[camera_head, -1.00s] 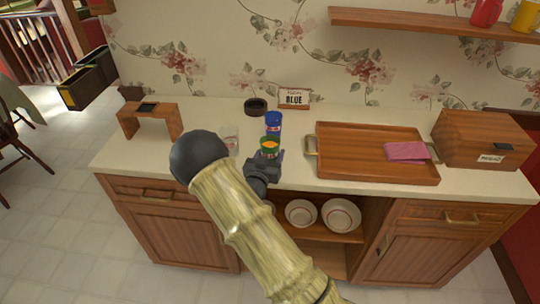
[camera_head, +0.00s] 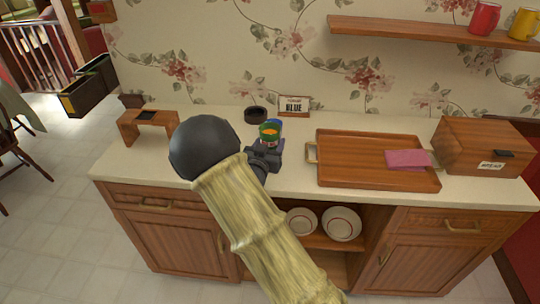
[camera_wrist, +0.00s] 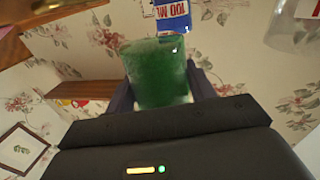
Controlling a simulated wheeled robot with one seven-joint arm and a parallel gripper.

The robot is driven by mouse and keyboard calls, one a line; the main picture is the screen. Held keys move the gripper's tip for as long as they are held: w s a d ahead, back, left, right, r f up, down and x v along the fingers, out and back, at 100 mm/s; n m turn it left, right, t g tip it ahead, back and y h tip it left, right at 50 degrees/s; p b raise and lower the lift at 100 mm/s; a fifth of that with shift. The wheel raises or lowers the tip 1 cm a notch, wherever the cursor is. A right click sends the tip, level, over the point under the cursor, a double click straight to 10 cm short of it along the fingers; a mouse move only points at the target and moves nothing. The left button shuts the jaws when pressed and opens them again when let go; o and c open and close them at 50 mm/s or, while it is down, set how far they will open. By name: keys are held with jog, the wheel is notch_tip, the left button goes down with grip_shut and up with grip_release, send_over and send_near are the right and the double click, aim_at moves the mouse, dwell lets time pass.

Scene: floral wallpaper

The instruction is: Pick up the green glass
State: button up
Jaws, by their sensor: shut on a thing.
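The green glass (camera_head: 270,133) is above the counter near its back, with something orange showing at its top. My gripper (camera_head: 266,150) is shut on it. In the wrist view the green glass (camera_wrist: 158,72) sits between the two dark fingers of my gripper (camera_wrist: 163,88). A blue container (camera_head: 275,124) is just behind the glass in the head view, mostly hidden. My arm covers part of the counter front.
A wooden tray (camera_head: 335,178) with a pink cloth (camera_head: 408,159) lies to the right, beside a wooden box (camera_head: 482,147). A small wooden stand (camera_head: 148,123) is at the left. A clear glass (camera_wrist: 290,25) shows in the wrist view.

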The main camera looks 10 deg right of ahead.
jog(key=shift+r, duration=1.15)
jog(key=shift+a, duration=0.1)
